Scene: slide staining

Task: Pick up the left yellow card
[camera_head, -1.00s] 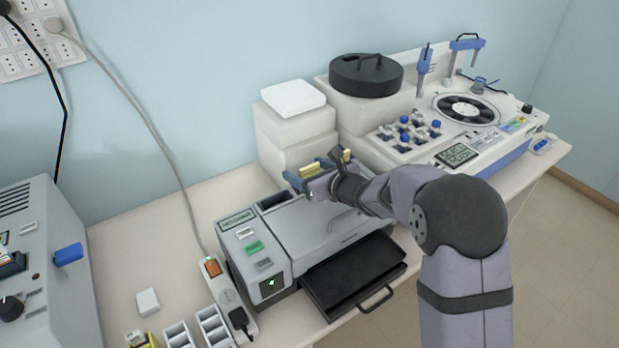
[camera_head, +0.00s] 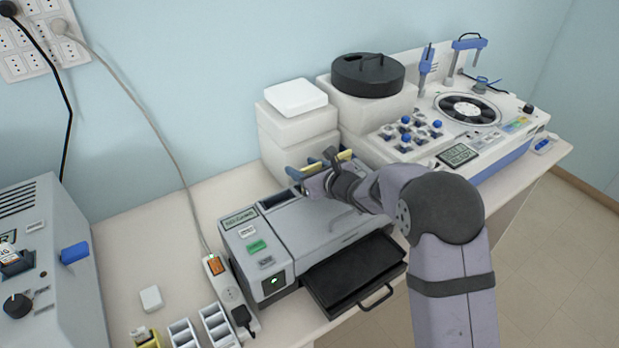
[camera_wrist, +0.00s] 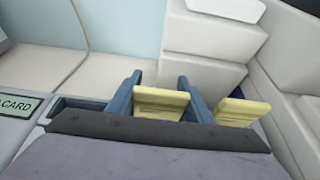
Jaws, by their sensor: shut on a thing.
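In the wrist view, the left yellow card (camera_wrist: 160,102) stands between the two blue fingers of my gripper (camera_wrist: 160,84), which is shut on it. Its lower part is hidden behind the dark edge of my wrist. The right yellow card (camera_wrist: 244,110) stands to the right, outside the fingers, with its lower part also hidden. In the head view, my gripper (camera_head: 303,171) is at the back of the grey card machine (camera_head: 310,222). A yellow card edge (camera_head: 345,155) shows just behind my wrist there; the held card is mostly hidden.
Stacked white boxes (camera_head: 297,128) stand close behind my gripper. A black lidded pot (camera_head: 367,75) and a white instrument (camera_head: 480,140) are to the right. A black tray (camera_head: 352,275) sticks out of the machine's front. A power strip (camera_head: 224,285) lies at its left.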

